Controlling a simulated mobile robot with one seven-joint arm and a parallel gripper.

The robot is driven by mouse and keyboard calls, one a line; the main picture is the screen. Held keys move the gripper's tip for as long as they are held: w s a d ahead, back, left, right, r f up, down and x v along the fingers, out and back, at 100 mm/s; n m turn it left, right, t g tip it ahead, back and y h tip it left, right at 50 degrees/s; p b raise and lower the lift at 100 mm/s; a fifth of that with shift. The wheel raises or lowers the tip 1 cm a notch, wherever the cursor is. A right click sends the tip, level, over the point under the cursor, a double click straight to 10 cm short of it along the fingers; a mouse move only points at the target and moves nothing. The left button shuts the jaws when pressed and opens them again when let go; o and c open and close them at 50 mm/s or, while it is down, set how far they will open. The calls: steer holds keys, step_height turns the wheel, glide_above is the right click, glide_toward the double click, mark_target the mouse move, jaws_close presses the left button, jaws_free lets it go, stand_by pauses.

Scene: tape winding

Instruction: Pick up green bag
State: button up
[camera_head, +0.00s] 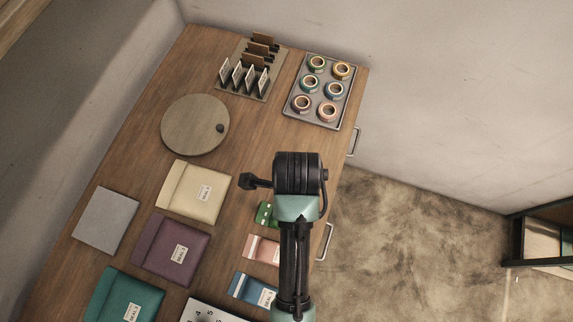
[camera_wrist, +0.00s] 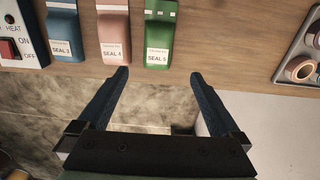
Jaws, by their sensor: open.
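A small green bag (camera_wrist: 162,35) with a white label reading SEAL 5 lies flat on the wooden table in the wrist view. In the head view the green bag (camera_head: 264,213) is partly hidden behind my arm. A larger teal bag (camera_head: 124,296) lies at the lower left of the head view. My gripper (camera_wrist: 160,78) is open and empty in the wrist view. Its fingertips show at the table's front edge, just below the green bag and apart from it. My fingers cannot be made out in the head view.
A pink bag (camera_wrist: 114,35) and a blue bag (camera_wrist: 64,35) lie beside the green one. A switch box (camera_wrist: 18,40) is at far left. A tape tray (camera_head: 325,92), round board (camera_head: 195,125), card rack (camera_head: 250,68), cream bag (camera_head: 184,190) and purple bag (camera_head: 160,247) share the table.

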step_height(320, 180, down, 6)
steer(key=shift+r, duration=0.2)
steer(key=shift+s+a+f+p, duration=0.1)
steer(key=shift+f+p, duration=0.25)
steer(key=shift+f, duration=0.9)
steer(key=shift+s+a+f+p, duration=0.1)
steer(key=shift+f+p, duration=0.2)
steer(key=shift+f, duration=0.95)
steer(key=c, duration=1.4)
steer(key=shift+o, duration=0.2)
